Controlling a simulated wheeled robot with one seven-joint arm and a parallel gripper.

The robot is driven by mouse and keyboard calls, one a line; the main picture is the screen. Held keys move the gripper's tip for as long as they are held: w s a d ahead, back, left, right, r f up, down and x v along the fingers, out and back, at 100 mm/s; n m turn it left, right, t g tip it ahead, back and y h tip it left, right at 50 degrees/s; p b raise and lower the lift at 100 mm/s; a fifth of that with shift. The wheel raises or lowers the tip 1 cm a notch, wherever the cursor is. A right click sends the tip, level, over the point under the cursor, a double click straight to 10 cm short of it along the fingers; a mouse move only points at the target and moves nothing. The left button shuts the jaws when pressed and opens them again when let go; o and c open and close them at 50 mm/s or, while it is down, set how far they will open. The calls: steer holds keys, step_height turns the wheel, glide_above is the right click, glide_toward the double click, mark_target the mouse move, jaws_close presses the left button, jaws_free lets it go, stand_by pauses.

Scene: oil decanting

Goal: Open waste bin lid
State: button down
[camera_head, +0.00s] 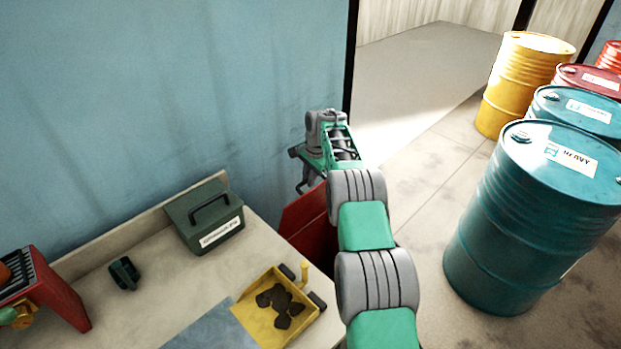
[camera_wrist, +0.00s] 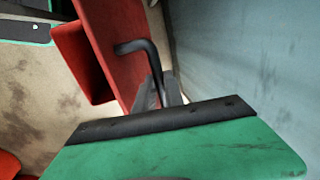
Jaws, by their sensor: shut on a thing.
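The red waste bin (camera_head: 308,225) stands on the floor beyond the workbench, against the blue wall, partly hidden by the bench and my arm. In the wrist view its red body (camera_wrist: 72,62) and red lid (camera_wrist: 112,38) fill the upper left. A bent black handle (camera_wrist: 136,47) sticks out from the lid. My gripper (camera_wrist: 160,90) is shut on this handle, its grey fingers close around the lower part. In the head view my gripper (camera_head: 304,180) is small and dark, just above the bin. I cannot tell exactly how far the lid is raised.
The workbench (camera_head: 170,290) holds a green toolbox (camera_head: 205,217), a yellow dustpan-like tray (camera_head: 262,318) with dark lumps, a small dark green object (camera_head: 124,273) and a red rack (camera_head: 52,290). Teal (camera_head: 535,220) and yellow drums (camera_head: 520,85) stand at right. Floor between is clear.

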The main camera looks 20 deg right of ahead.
steer(key=shift+f, duration=0.1)
steer(key=c, duration=1.4)
jaws_free()
steer(key=shift+c, duration=0.2)
step_height(320, 180, up, 8)
steer(key=s+b, duration=0.1)
steer(key=shift+s+d, duration=0.2)
steer(key=shift+d, duration=0.1)
steer(key=shift+f, duration=0.1)
steer(key=shift+c, duration=0.2)
